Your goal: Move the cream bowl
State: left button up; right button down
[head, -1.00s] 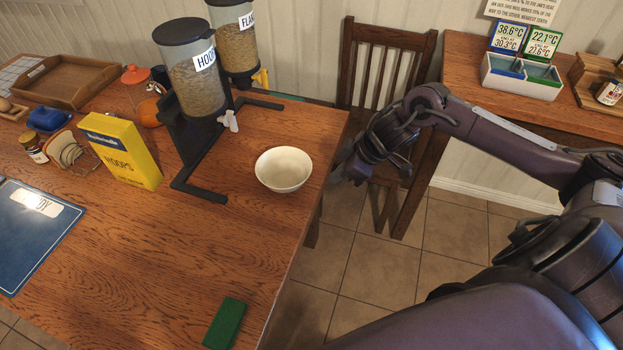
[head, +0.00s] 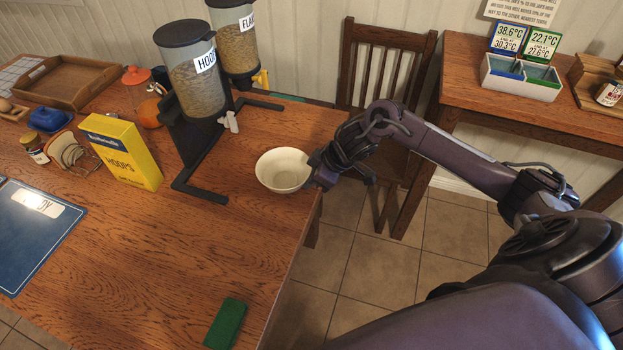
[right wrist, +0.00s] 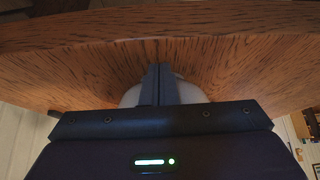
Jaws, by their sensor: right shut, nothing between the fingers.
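The cream bowl (head: 283,170) stands upright and empty on the wooden table, close to its right edge. My right gripper (head: 314,172) is at the bowl's right side, very near or touching its rim. In the right wrist view the gripper's fingers (right wrist: 159,84) are shut together with nothing between them. The bowl (right wrist: 190,92) shows as a pale shape behind the fingers, which hide its middle. My left gripper is not in view.
Cereal dispensers on a black stand (head: 190,180) are left of the bowl. A yellow cereal box (head: 122,152) stands farther left. A green block (head: 225,323) lies near the front edge. The table between them is clear. A chair (head: 385,65) stands behind.

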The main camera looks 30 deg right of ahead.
jog(key=w+a, duration=1.1)
jog(key=shift+w+p, duration=0.3)
jog(key=shift+p, duration=0.1)
